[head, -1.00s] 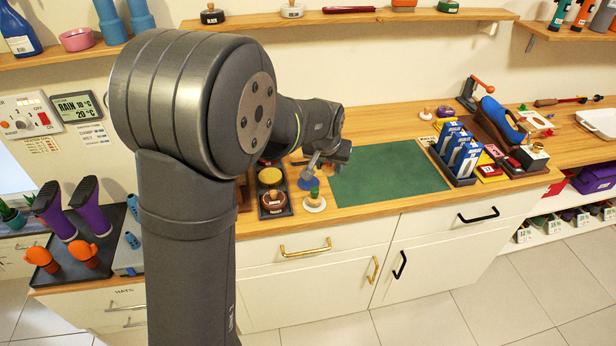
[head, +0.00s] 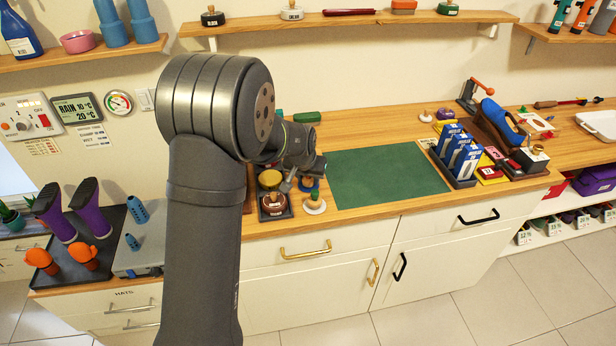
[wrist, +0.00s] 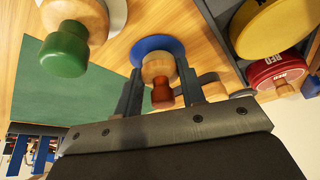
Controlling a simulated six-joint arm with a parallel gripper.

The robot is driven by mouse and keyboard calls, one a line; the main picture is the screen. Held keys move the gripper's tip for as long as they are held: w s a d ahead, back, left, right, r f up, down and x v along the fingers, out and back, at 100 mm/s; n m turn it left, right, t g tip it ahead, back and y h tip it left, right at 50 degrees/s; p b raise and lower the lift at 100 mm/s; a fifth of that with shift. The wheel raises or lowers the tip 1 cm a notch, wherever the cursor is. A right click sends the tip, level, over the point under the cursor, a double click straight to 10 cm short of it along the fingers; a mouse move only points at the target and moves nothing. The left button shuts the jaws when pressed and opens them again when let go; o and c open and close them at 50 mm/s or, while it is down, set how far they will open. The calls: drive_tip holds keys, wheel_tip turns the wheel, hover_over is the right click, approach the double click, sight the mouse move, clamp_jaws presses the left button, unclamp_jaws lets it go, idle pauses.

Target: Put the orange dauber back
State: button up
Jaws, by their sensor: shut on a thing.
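The orange dauber (wrist: 161,94) has a pale wooden body and an orange-brown knob. My gripper (wrist: 160,74) is shut on it, with one finger on each side of the body. In the wrist view the dauber lines up over a round blue disc (wrist: 150,43); I cannot tell whether its base touches it. In the head view my gripper (head: 296,180) is low beside the blue disc, and the dauber is hard to make out there. A green-knobbed dauber (wrist: 64,50) stands on a white disc close by, also seen in the head view (head: 314,194).
A dark tray holds a yellow tin (head: 270,178) and a red-brown tin (head: 273,201) left of my gripper. A green mat (head: 385,176) lies clear to the right. Blue boxes (head: 460,155) stand in a rack beyond it.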

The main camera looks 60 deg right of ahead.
drive_tip(key=shift+f, duration=0.2)
drive_tip(key=o, duration=0.9)
drive_tip(key=shift+r, duration=0.1)
drive_tip(key=shift+r, duration=0.25)
drive_tip(key=v, duration=1.1)
drive_tip(key=shift+s+a+r, duration=0.1)
drive_tip(key=shift+a+r, duration=0.05)
drive_tip(key=shift+r, duration=0.2)
